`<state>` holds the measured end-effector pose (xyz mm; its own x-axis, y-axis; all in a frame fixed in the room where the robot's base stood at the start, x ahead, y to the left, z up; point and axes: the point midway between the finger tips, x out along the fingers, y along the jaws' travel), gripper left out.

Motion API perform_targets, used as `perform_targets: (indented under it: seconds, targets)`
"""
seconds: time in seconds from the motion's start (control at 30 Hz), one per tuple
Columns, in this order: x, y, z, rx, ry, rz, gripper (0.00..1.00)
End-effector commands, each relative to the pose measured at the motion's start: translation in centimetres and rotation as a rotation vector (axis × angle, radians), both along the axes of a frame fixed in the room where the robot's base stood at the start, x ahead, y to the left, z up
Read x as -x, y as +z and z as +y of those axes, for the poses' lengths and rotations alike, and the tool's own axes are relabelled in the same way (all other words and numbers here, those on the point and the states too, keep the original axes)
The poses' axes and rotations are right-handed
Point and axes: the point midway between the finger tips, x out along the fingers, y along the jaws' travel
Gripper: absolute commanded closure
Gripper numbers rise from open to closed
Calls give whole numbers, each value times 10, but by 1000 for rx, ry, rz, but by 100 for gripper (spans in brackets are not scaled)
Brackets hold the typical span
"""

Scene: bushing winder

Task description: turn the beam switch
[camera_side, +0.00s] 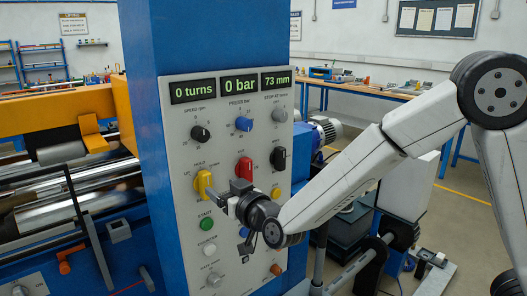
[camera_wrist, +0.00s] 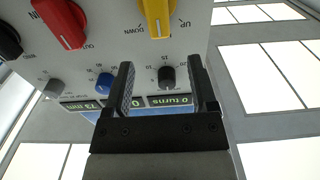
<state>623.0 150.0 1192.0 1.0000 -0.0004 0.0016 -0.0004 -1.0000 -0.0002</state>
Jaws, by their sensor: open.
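A yellow switch (camera_side: 204,184) stands on the left of the grey control panel (camera_side: 180,125), above the green button. In the wrist view, which is upside down, the yellow switch (camera_wrist: 157,16) is at the top edge, cut off, with UP and DOWN beside it. Its handle looks nearly upright. Which switch is named beam is too small to read. My gripper (camera_side: 230,194) is open and empty, in front of the panel just right of the yellow switch. In the wrist view my gripper (camera_wrist: 161,62) has nothing between its fingers; they look apart from the yellow switch.
A red switch (camera_side: 244,168) and a black switch (camera_side: 278,158) sit to the right. A green button (camera_side: 207,224) is below. Black (camera_side: 200,134) and blue (camera_side: 244,124) knobs sit above, under displays reading 0 turns, 0 bar and 73 mm. Rollers (camera_side: 65,190) lie left.

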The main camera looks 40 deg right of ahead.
Motion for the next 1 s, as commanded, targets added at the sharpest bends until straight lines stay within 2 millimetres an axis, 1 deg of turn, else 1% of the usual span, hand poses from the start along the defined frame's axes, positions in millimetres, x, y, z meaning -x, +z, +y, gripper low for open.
perform_targets:
  seconds: [0.17, 0.5, 0.7, 0.83, 1.0]
  targets:
    - [-11, -1, -1, 1, -1, 1, 26]
    - [-47, -1, -1, 0, -2, 1, 26]
    - [-65, 0, 0, 0, 0, 1, 26]
    - [-72, -1, 0, 1, 0, 2, 26]
    - [-75, 0, -1, 1, 0, 2, 26]
